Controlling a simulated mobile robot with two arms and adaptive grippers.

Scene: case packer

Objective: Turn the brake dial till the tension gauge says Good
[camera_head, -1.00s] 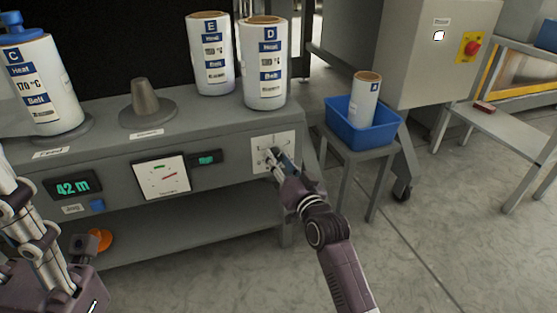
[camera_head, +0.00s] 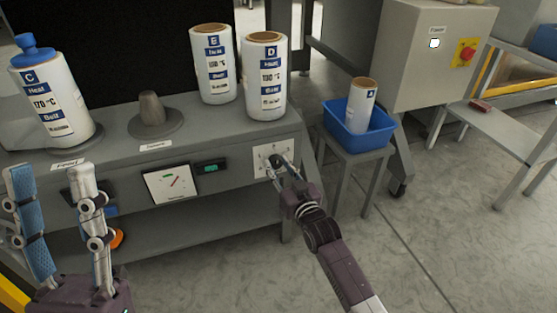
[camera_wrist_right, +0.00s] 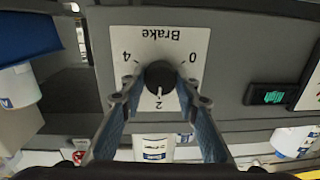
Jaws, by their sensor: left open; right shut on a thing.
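The black brake dial (camera_wrist_right: 160,75) sits on a white plate marked Brake (camera_wrist_right: 125,45), which appears upside down in the right wrist view. Its light pointer mark is near the 2. My right gripper (camera_head: 277,162) is shut on the dial, one finger on each side. The tension gauge (camera_head: 168,188) is a white panel on the machine front; its needle is too small to read surely. The small green display (camera_wrist_right: 273,97) beside it reads High. My left gripper (camera_head: 55,172) is open and empty at the lower left, fingers pointing up in front of the machine.
Rolls C (camera_head: 52,98), E (camera_head: 213,65) and D (camera_head: 264,80) stand on the machine top, beside a grey cone (camera_head: 152,108). A blue bin (camera_head: 347,135) with a roll stands on a stool at right. A grey power box (camera_head: 425,60) has a red knob.

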